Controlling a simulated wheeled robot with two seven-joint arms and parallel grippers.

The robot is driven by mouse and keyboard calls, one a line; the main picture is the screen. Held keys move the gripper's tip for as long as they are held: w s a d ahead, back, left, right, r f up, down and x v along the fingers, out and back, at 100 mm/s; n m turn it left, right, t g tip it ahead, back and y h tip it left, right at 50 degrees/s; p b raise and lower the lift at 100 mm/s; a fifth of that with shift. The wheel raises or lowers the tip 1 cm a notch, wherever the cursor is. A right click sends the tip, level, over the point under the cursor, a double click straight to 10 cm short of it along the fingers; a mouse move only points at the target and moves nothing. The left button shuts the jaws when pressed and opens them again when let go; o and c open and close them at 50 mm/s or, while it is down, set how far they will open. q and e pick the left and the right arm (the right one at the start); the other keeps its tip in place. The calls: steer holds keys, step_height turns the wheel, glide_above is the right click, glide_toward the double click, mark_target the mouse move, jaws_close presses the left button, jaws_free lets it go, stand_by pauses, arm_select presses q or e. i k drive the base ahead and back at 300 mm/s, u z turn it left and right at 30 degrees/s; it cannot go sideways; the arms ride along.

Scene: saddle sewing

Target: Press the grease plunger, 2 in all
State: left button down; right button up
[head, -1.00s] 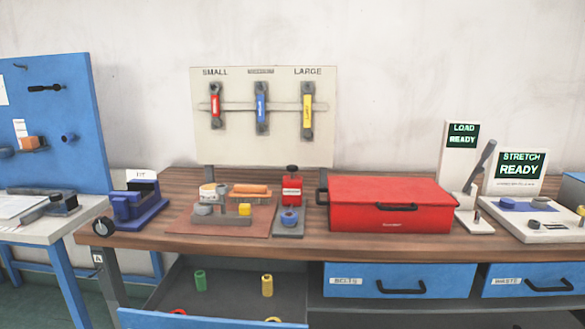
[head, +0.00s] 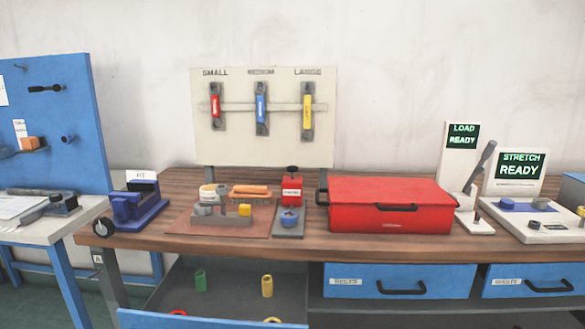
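A red grease dispenser (head: 292,190) with a dark plunger knob (head: 292,169) on top stands on the wooden bench, just left of the red toolbox. In front of it a small blue cup or dish (head: 289,217) sits on a grey base plate (head: 289,234). The plunger knob is up, with a little gap above the red body. Neither of my grippers shows in the head view, so nothing is seen touching the plunger.
A brown mat (head: 205,227) with small parts lies left of the dispenser. The closed red toolbox (head: 390,205) stands close on its right. A blue vise-like fixture (head: 135,205) is at the left. An open drawer (head: 225,285) juts out below the bench.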

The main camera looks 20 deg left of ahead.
mark_target(291, 169)
steer(key=z, duration=1.55)
steer(key=k, duration=0.8)
steer(key=u, duration=1)
steer(key=i, duration=0.5)
steer(key=u, duration=0.05)
